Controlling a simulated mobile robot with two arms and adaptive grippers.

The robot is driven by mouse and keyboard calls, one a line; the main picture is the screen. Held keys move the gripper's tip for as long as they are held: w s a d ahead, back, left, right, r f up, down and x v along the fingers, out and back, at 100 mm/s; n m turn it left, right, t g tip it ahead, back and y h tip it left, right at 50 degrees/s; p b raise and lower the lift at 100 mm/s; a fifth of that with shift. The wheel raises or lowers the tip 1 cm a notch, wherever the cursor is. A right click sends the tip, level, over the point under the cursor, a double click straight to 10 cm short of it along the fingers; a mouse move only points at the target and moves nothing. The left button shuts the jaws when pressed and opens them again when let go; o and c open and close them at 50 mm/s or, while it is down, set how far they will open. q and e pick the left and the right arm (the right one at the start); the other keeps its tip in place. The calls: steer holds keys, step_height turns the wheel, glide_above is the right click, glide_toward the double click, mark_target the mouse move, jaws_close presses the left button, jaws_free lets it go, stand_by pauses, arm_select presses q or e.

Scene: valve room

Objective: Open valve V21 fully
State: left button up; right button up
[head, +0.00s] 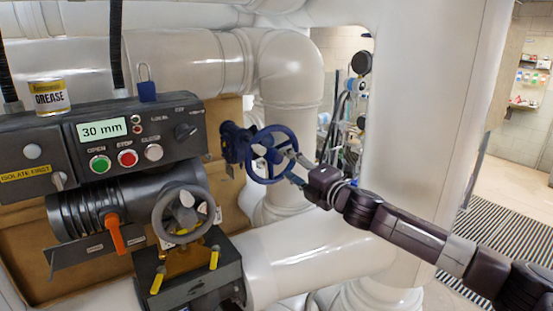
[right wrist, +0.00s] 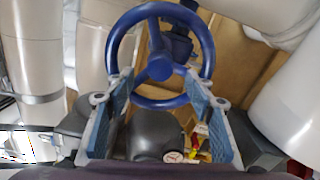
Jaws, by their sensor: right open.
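A blue handwheel valve (head: 271,154) sticks out from the wall behind the pipes in the middle of the head view. The right wrist view faces its spoked wheel (right wrist: 160,68). No V21 label is readable. My right gripper (head: 292,168) is at the right side of the blue wheel in the head view. In the right wrist view my right gripper (right wrist: 160,90) is open, with its two blue-padded fingers spread either side of the wheel's lower rim. I cannot tell whether they touch it. My left gripper is not in view.
A grey handwheel (head: 183,214) and an orange lever (head: 115,234) are at lower left. Above them is a control box (head: 100,150) reading "30 mm", with a grease can (head: 48,97) on top. A thick white pipe (head: 415,120) stands close behind my right arm.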

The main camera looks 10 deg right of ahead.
mark_target(277, 159)
steer(key=shift+x, duration=2.9)
steer(key=shift+w+r, duration=0.1)
steer(key=shift+r, duration=0.1)
steer(key=c, duration=1.2)
steer(key=n, duration=0.5)
steer(key=shift+a+n, duration=0.15)
steer(key=shift+n, duration=0.15)
steer(key=shift+c, duration=0.4)
steer(key=n, duration=0.4)
steer(key=shift+a+f, duration=0.1)
